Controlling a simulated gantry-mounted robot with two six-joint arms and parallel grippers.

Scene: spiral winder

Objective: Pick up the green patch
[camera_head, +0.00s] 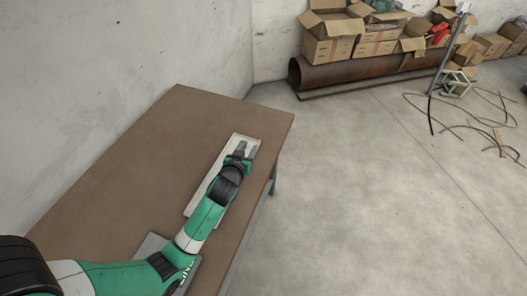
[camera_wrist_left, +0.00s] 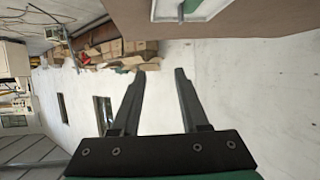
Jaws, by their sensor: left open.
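My left gripper (camera_head: 247,150) is over the far end of a light tray (camera_head: 196,203) on the brown table. In the left wrist view the gripper (camera_wrist_left: 160,75) is open, with nothing between its fingers. The tray's pale rim (camera_wrist_left: 155,12) is cut off by the top edge of that view. A greenish area (camera_wrist_left: 206,8) shows inside the tray, beside a small grey part (camera_wrist_left: 182,12). I cannot tell whether this is the green patch. In the head view no separate green patch can be made out; my arm covers much of the tray. My right gripper is not in view.
The brown table (camera_head: 135,165) is clear on its left and far side. A grey plate (camera_head: 150,246) lies partly under my arm near the front. Cardboard boxes (camera_head: 332,38), a rusty pipe (camera_head: 350,72) and loose cables lie on the floor far off.

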